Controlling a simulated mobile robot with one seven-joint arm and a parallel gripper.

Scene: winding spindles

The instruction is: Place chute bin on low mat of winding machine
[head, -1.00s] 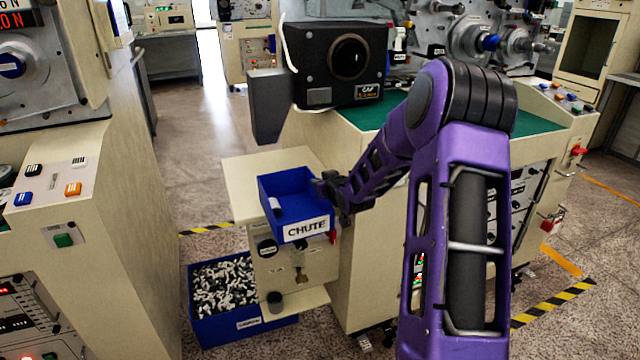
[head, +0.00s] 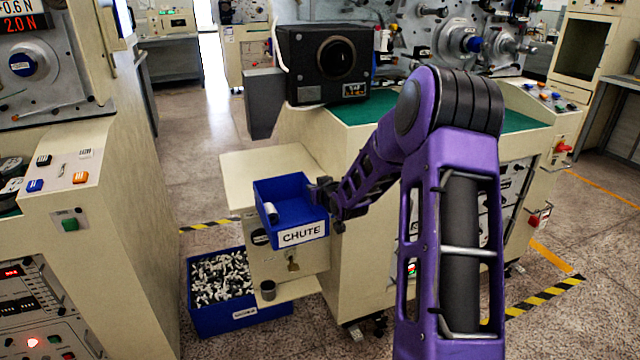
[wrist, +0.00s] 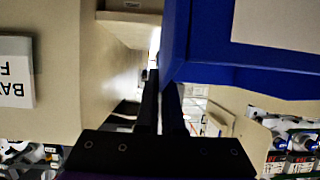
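The blue chute bin (head: 276,214), labelled CHUTE, is roughly upright in front of a beige cabinet beside the winding machine. A small white and dark spindle (head: 271,212) lies inside it at the left. My gripper (head: 328,194) is at the bin's right side wall and appears shut on it; the bin partly hides the fingertips. In the wrist view the bin (wrist: 178,45) fills the upper right, against my dark fingers (wrist: 160,108). A green mat (head: 372,109) covers the machine's worktop, behind and right of the bin; whether it is the low mat I cannot tell.
A blue floor bin (head: 222,318) full of black and white spindles stands below the chute bin. A black box with a round opening (head: 327,58) stands on the worktop's left end. Another machine (head: 110,190) borders the left; open floor (head: 190,140) lies between.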

